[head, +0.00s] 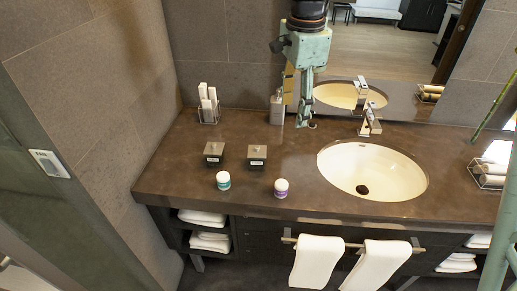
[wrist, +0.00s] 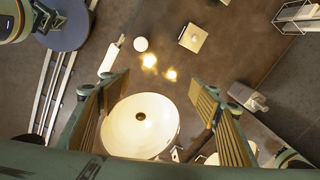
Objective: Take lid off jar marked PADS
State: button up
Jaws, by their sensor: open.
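Two dark square jars with small-knobbed lids stand side by side on the brown counter, a left jar (head: 214,154) and a right jar (head: 257,157). Each has a small front label, too small to read, so I cannot tell which says PADS. Both lids appear seated. One square jar (wrist: 193,38) shows from above in the wrist view, probably the right one. My gripper (head: 305,122) hangs over the back of the counter, right of and behind both jars. In the wrist view my gripper (wrist: 160,82) has its fingers wide apart with nothing held between them.
A soap dispenser (head: 277,107) and a wire holder (head: 208,104) stand behind. The sink (head: 340,181) and faucet (head: 371,120) are to the right. A mirror backs the counter.

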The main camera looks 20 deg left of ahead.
jog(key=w+a+f+m+g+p, duration=0.1)
jog(key=w+a+f+m+p, duration=0.2)
jog(key=a+f, duration=0.6)
jog(key=w+a+p, duration=0.1)
jog(key=w+a, duration=0.1)
jog(key=a, duration=0.2)
jog(key=shift+w+m+p, duration=0.3)
jog(key=shift+m, duration=0.1)
jog(key=shift+d+f, duration=0.1)
jog(key=shift+f, duration=0.1)
send_over(257, 147)
jog(key=shift+d+f, duration=0.1)
jog(key=shift+f, duration=4.15)
jog(key=shift+w+f, duration=0.1)
jog(key=shift+f, duration=2.45)
jog(key=shift+c, duration=0.3)
